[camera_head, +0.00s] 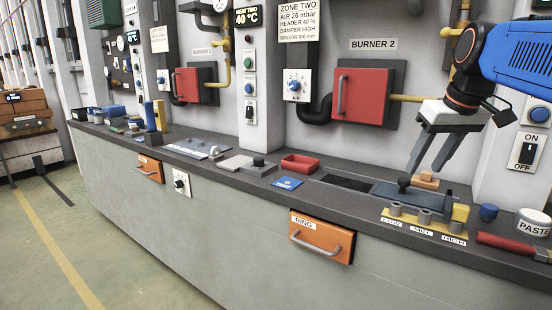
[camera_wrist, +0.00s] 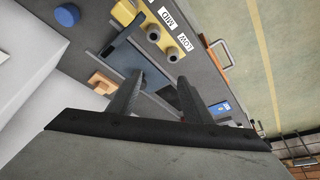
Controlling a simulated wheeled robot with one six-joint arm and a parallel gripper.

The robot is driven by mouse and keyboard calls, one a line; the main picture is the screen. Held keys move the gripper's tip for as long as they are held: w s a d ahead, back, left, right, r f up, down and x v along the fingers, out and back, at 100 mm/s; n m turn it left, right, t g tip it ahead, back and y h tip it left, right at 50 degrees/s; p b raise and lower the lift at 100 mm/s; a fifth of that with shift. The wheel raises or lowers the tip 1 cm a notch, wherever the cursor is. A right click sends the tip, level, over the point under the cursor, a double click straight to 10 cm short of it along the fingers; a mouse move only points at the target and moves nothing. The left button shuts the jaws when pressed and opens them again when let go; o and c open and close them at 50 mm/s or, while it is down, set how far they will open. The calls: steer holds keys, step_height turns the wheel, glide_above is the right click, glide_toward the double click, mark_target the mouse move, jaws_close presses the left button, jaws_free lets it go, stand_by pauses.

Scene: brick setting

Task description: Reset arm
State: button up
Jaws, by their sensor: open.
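My gripper (camera_head: 434,152) hangs from my blue arm at the right of the head view, above the bench. Its two fingers are apart and nothing shows between them. In the wrist view my gripper (camera_wrist: 160,80) also shows spread fingers over the bench top. Below the fingers is a grey-blue slider plate (camera_head: 437,193) with a dark knob. A small tan wooden block (camera_head: 427,181) sits just behind the plate, and it also shows in the wrist view (camera_wrist: 103,83).
The yellow holder (camera_head: 450,221) with grey sockets labelled LOW, MID and HIGH stands at the bench front. A blue knob (camera_head: 488,212), a paste jar (camera_head: 533,222), a red-handled tool (camera_head: 507,243) and a red tray (camera_head: 300,164) are nearby. The orange RING drawer (camera_head: 321,240) looks shut.

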steer(key=s+a+f, duration=0.3)
steer(key=s+f, duration=0.6)
steer(key=f, duration=0.4)
steer(key=s+a+f+m, duration=0.1)
steer(key=s+a+f, duration=0.2)
steer(key=s+f, duration=0.6)
step_height(320, 180, down, 4)
steer(key=shift+s+a+f, duration=0.15)
steer(key=shift+s+a, duration=0.1)
steer(key=shift+s, duration=0.15)
